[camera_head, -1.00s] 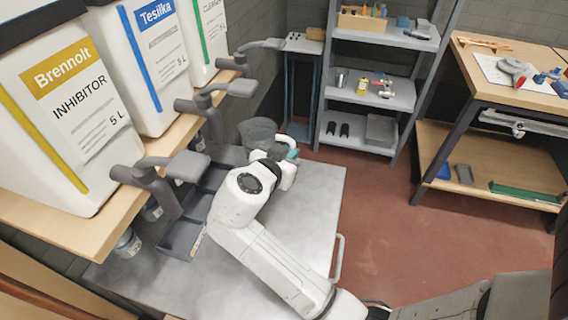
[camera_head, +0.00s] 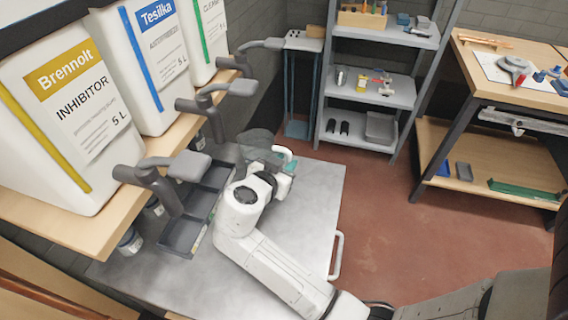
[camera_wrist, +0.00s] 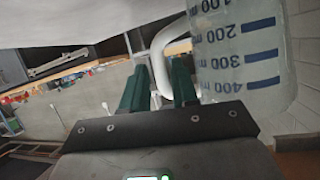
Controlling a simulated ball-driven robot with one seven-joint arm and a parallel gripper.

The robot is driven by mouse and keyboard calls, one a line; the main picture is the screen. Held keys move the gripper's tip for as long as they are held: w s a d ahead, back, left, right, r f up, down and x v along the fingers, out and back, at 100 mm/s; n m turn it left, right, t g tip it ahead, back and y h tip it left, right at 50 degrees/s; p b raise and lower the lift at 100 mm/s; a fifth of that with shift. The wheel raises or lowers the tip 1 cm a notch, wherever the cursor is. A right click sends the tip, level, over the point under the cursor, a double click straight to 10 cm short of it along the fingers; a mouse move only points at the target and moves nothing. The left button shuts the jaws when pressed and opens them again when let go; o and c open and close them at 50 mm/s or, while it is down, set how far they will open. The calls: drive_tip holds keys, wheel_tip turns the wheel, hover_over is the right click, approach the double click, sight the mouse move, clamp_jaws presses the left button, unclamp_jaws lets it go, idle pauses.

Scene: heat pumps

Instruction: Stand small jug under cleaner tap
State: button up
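The small jug is clear with blue ml marks; it stands large at the upper right of the wrist view (camera_wrist: 240,50). In the head view it is a see-through grey shape (camera_head: 258,143) over the far part of the bench. My gripper (camera_head: 284,160) is at the jug's right side. In the wrist view its green fingers (camera_wrist: 160,85) have the jug's pale handle between them. The cleaner tap (camera_head: 262,45) is the farthest grey tap, beside the green-striped cleaner canister (camera_head: 203,35). The jug is nearer than this tap and below it. Whether its base touches anything is hidden.
The Tesilka tap (camera_head: 240,88) and Brennolt tap (camera_head: 188,165) overhang the bench nearer to me. A dark divided tray (camera_head: 183,235) lies below the taps. The metal bench top (camera_head: 312,200) is clear at right. Grey shelves (camera_head: 370,95) stand behind.

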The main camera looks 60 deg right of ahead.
drive_tip(key=shift+o, duration=0.9)
drive_tip(key=shift+r, duration=0.15)
drive_tip(key=b+v, duration=0.2)
drive_tip(key=v, duration=1)
